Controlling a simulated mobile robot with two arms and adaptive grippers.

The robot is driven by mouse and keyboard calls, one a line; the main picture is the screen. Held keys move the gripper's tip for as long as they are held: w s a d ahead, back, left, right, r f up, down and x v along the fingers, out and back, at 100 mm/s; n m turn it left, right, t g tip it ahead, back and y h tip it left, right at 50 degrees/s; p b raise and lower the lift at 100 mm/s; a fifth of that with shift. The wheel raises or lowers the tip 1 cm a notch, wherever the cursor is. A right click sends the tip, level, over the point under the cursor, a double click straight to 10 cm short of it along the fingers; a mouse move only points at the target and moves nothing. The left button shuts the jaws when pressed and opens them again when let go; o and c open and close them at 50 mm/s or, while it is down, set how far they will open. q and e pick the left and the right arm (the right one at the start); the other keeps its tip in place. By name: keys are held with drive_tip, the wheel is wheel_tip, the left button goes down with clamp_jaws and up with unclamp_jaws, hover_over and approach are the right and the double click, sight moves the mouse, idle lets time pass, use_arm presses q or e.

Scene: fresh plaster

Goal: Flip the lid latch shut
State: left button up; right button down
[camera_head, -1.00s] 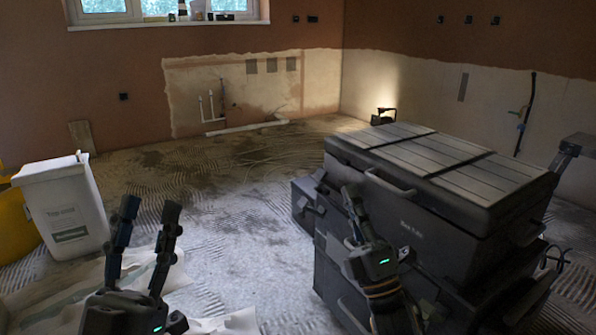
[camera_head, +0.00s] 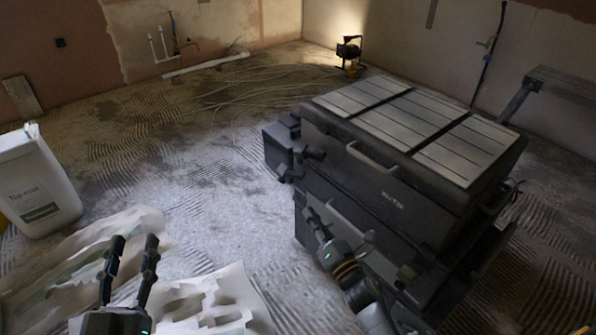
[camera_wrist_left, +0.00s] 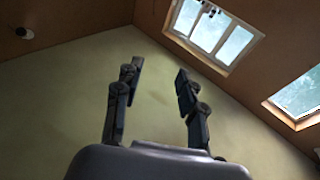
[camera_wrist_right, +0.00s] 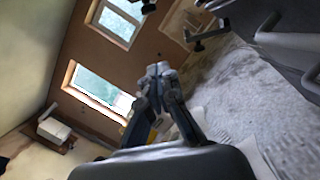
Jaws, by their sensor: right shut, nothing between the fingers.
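A large dark tool box (camera_head: 388,198) with a grey slatted lid (camera_head: 425,122) stands right of centre in the head view, lid down. A dark latch-like piece (camera_head: 314,153) sticks out at its left front corner. A similar dark bracket (camera_wrist_right: 208,36) juts out in the right wrist view; I cannot tell for sure that it is the lid latch. My right gripper (camera_head: 308,213) is shut and empty in front of the box, below and apart from that piece. It also shows shut in the right wrist view (camera_wrist_right: 158,70). My left gripper (camera_head: 134,240) is open and empty, far left of the box.
A white bucket (camera_head: 38,190) stands at the left. Crumpled sheets (camera_head: 215,295) lie on the floor below my left gripper. A lit work lamp (camera_head: 348,50) is at the back and a dark bench (camera_head: 560,85) at the right.

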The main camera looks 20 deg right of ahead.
sight(308, 155)
use_arm(q)
wheel_tip(308, 155, up, 6)
drive_tip(key=s+t+h+b, duration=0.1)
drive_tip(key=s+t, duration=0.1)
drive_tip(key=t, duration=0.1)
drive_tip(key=shift+s+f+t, duration=0.15)
drive_tip(key=shift+f+t, duration=0.05)
drive_tip(key=shift+t, duration=0.1)
use_arm(e)
drive_tip(key=w+r, duration=0.5)
drive_tip(key=w, duration=0.5)
drive_tip(key=shift+w+d, duration=0.3)
use_arm(q)
drive_tip(key=shift+d, duration=0.1)
